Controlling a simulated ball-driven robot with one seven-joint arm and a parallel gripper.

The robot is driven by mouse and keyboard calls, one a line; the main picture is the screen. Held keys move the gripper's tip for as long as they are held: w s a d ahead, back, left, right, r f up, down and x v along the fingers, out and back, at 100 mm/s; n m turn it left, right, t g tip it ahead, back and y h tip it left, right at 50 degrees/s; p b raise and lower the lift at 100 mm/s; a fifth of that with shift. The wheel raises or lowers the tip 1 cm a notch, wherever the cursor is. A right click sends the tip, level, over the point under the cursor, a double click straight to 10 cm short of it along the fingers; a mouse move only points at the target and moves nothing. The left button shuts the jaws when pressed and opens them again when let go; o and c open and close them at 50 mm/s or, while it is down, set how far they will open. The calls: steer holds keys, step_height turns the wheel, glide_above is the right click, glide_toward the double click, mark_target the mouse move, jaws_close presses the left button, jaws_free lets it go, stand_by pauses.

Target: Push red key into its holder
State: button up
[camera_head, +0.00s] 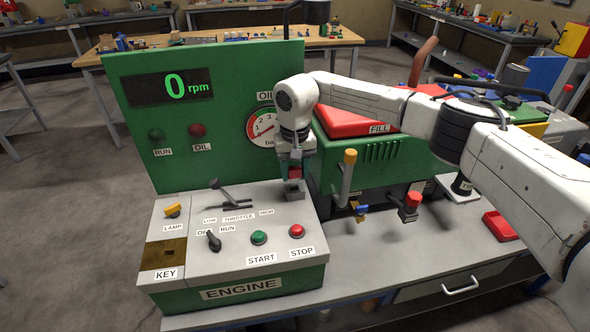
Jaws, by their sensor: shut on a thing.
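My gripper (293,186) points down over the back right corner of the engine console's grey top. It is shut on a small red thing, which looks like the red key (295,173); the fingers hide most of it. The key holder (165,253) is a brown plate at the console's front left, above the KEY label (166,274). A small dark mark, perhaps a slot, shows on it. The holder looks empty, and my gripper is well to its right and behind it.
Between them stand the throttle lever (225,192), the black run knob (213,240), the green start button (259,237) and the red stop button (297,231). The green panel (170,130) rises behind. A yellow-topped lever (348,172) stands right of my gripper.

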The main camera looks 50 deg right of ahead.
mark_target(295, 179)
steer(key=shift+f+b, duration=0.4)
steer(key=shift+f, duration=0.15)
steer(key=shift+f, duration=0.2)
steer(key=shift+f+b, duration=0.45)
steer(key=shift+f, duration=0.15)
stand_by(0.3)
steer(key=shift+f+b, duration=0.3)
steer(key=shift+b, duration=0.05)
steer(key=shift+f+b, duration=0.35)
stand_by(0.6)
steer(key=o, duration=1.1)
steer(key=shift+r, duration=0.1)
